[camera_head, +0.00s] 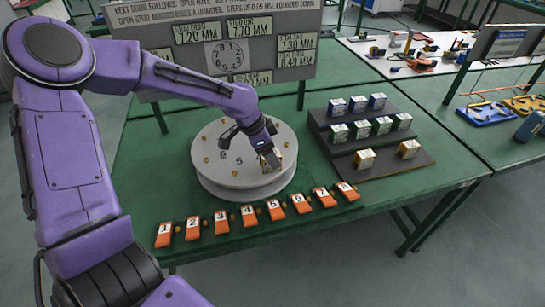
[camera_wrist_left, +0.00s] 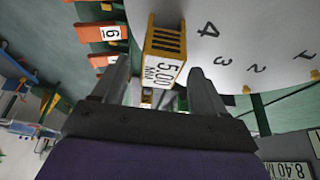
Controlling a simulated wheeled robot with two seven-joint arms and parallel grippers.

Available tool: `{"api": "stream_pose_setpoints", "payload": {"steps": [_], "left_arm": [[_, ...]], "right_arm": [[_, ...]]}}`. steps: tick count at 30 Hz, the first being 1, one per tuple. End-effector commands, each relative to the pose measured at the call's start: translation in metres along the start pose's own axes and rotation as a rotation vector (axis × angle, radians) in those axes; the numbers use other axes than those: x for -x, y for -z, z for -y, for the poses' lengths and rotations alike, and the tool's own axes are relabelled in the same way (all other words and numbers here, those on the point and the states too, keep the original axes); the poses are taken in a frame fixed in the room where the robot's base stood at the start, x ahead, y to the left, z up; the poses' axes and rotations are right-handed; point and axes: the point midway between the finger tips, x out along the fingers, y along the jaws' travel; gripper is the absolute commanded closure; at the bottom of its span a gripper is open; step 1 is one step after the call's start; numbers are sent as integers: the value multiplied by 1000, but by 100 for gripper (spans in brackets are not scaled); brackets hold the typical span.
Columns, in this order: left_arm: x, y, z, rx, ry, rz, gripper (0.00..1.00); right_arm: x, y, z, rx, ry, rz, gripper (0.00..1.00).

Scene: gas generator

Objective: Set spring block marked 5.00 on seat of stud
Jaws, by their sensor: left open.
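The spring block marked 5.00 MM (camera_wrist_left: 165,68), yellow with dark slots and a white label, is at the rim of the round grey disc (camera_wrist_left: 265,40). In the head view the block (camera_head: 271,160) shows on the right part of the disc (camera_head: 235,183), partly covered by my left gripper (camera_head: 266,153). In the wrist view my left gripper (camera_wrist_left: 159,68) is open, with one finger on each side of the block and visible gaps. The stud under the block is hidden, so I cannot tell how the block sits on it. My right gripper is not in view.
Several numbered orange tags (camera_head: 248,216) line the table's front edge. A dark stepped rack (camera_head: 345,148) with several blocks stands right of the disc. A grey board (camera_head: 215,50) with millimetre readings stands behind. Green table top (camera_head: 315,175) is bare between disc and rack.

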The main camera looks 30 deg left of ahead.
Motion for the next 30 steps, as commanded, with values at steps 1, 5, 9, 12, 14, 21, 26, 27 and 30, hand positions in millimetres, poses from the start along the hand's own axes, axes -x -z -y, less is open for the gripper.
{"api": "stream_pose_setpoints", "payload": {"steps": [1, 5, 9, 12, 14, 21, 26, 27, 30], "left_arm": [[16, 2, 0, -1, 4, -8, 28], [57, 2, 0, -2, 5, -6, 28], [92, 4, 0, 2, -2, 1, 28], [99, 3, -1, 1, -3, 0, 28], [101, 2, 0, 2, -2, 0, 28], [100, 0, 0, 0, -1, -1, 28], [100, 0, 0, 0, -1, -1, 28], [100, 0, 0, 1, -1, -1, 28], [98, 0, -1, 7, 0, -3, 28]], "right_arm": [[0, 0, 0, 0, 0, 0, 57], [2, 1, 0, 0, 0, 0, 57], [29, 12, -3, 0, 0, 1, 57], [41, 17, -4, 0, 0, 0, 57], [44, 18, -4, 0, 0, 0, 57], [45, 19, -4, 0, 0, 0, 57], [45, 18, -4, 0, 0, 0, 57], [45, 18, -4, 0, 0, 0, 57], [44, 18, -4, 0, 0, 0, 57]]}}
